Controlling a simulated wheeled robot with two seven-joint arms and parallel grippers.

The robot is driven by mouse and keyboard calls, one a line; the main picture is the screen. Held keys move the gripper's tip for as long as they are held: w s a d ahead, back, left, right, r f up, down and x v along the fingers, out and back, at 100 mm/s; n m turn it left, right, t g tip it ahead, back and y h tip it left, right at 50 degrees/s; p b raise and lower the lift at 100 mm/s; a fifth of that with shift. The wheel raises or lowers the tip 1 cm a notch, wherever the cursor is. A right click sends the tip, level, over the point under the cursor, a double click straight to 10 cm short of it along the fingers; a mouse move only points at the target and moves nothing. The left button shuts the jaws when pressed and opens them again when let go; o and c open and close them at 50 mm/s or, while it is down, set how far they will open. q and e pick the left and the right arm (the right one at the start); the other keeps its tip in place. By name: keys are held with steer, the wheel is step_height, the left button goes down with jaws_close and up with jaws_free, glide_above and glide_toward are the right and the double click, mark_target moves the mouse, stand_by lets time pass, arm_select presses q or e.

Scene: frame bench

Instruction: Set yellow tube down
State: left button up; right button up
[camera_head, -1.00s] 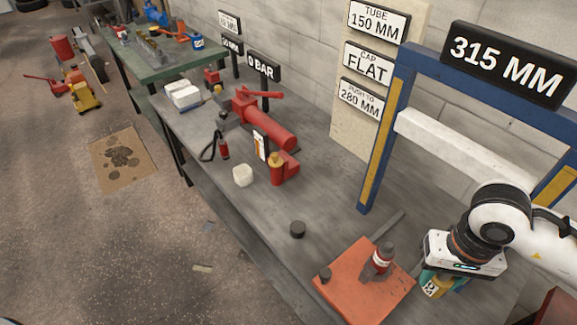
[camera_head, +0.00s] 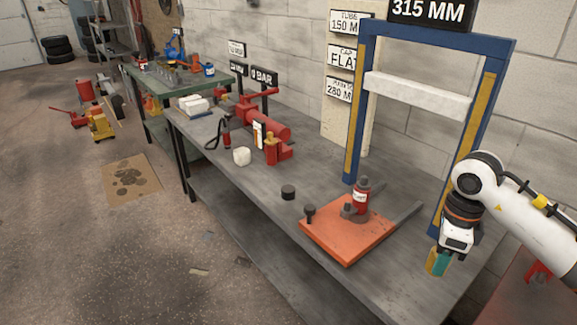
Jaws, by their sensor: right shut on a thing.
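My right gripper (camera_head: 446,256) comes in from the right and points down beside the right post of the blue press frame. It is shut on the yellow tube (camera_head: 432,262), which shows as a short yellow piece with a teal part against its right side. The jaws hide the tube's upper part. The tube is at the right part of the grey bench (camera_head: 395,285); I cannot tell whether its lower end touches the bench top. My left gripper is not in view.
A blue press frame (camera_head: 357,110) with a white crossbeam (camera_head: 415,96) stands at the back. An orange plate (camera_head: 345,240) bears a red bottle jack (camera_head: 361,197). The bench's front right is clear.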

steer(key=w+d+f+m+b, duration=0.2)
steer(key=d+f+m+b, duration=0.25)
steer(key=m, duration=0.55)
glide_above(430, 300)
step_height(430, 300, down, 7)
steer(key=shift+r+b, duration=0.2)
steer(key=shift+b, duration=0.25)
step_height(430, 300, down, 4)
steer(key=shift+r, duration=0.2)
steer(key=shift+f, duration=0.25)
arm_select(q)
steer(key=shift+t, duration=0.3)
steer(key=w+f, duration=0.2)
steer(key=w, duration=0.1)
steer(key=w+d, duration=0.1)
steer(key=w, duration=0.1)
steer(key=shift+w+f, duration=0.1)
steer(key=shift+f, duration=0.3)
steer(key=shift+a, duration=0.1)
arm_select(e)
steer(key=shift+f, duration=0.1)
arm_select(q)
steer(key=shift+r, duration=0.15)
arm_select(e)
steer(key=o, duration=1.1)
